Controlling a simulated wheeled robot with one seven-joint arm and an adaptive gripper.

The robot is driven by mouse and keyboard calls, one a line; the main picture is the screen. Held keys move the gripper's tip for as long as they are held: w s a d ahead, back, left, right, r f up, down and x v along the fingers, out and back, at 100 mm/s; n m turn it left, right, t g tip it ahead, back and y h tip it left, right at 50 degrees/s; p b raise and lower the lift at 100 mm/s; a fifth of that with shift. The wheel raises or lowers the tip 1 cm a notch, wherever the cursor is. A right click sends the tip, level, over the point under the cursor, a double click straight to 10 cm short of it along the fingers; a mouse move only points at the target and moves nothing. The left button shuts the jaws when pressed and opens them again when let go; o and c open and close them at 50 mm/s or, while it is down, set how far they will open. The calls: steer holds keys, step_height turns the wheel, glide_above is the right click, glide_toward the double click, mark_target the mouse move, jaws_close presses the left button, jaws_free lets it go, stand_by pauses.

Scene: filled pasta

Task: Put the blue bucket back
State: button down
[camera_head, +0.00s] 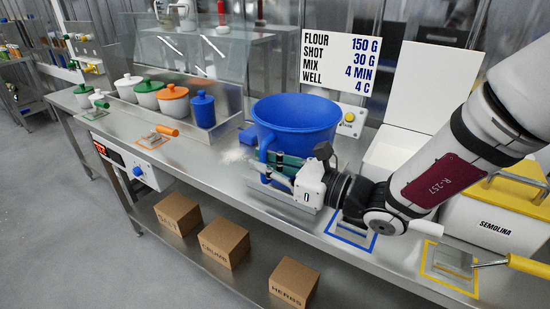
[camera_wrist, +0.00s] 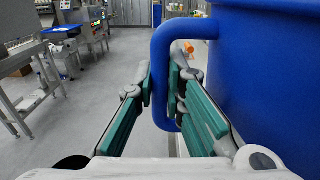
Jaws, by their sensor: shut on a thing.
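The blue bucket (camera_head: 300,122) is upright over the steel counter, near its middle. In the head view it looks tilted little or not at all; I cannot tell whether its base touches the counter. My gripper (camera_head: 284,172) is on its near side, shut on the handle. In the wrist view the bucket's wall (camera_wrist: 275,75) fills the right side. The blue handle (camera_wrist: 160,75) passes between the green-padded fingers of my gripper (camera_wrist: 162,98). The lower part of the bucket is partly hidden by my gripper in the head view.
White powder (camera_head: 235,156) lies left of the bucket. Lidded pots and a blue canister (camera_head: 203,110) stand further left. A sign (camera_head: 342,62) and white bin (camera_head: 395,150) are behind. Blue (camera_head: 350,236) and yellow (camera_head: 448,268) outlined spots lie right, beside the semolina box (camera_head: 495,218).

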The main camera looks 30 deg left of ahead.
mark_target(271, 145)
steer(key=w+a, duration=0.1)
steer(key=w, duration=0.1)
steer(key=w+a, duration=0.1)
steer(key=w, duration=0.4)
steer(key=shift+w+a+f, duration=0.35)
steer(key=shift+w+a, duration=0.05)
steer(key=shift+f, duration=1.85)
steer(key=c, duration=1.7)
jaws_free()
steer(key=shift+s, duration=0.1)
steer(key=shift+o, duration=0.2)
steer(key=d, duration=1.2)
steer(key=shift+s+b, duration=0.3)
steer(key=shift+s, duration=0.05)
